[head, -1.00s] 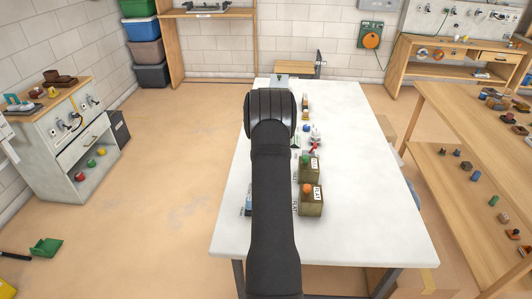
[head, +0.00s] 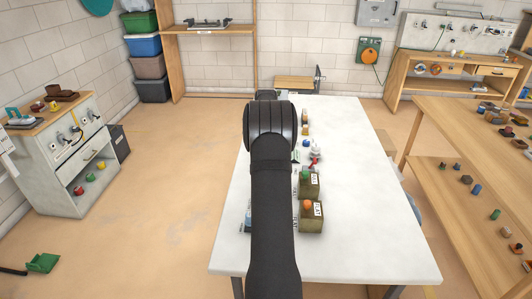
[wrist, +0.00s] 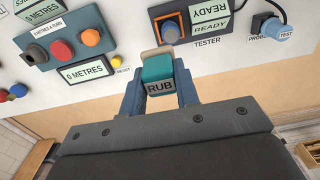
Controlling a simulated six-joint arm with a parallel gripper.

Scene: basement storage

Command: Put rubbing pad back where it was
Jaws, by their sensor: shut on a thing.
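The rubbing pad (wrist: 157,68) is a small teal block with a pale tan edge and a dark RUB label, seen in the wrist view. My gripper (wrist: 159,88) is shut on it, with a blue-grey finger on either side. The pad is in front of the white surface near its edge, by the TESTER label; I cannot tell whether it touches anything. In the head view my own arm hides the gripper and the pad. No marked place for the pad is clear in these frames.
In the wrist view the tester (wrist: 172,27) stands just beyond the pad, a metre-counter unit (wrist: 75,50) with coloured knobs to the left, a blue TEST knob (wrist: 277,29) to the right. In the head view olive boxes (head: 311,217) stand on the white table (head: 370,225), whose right side is clear.

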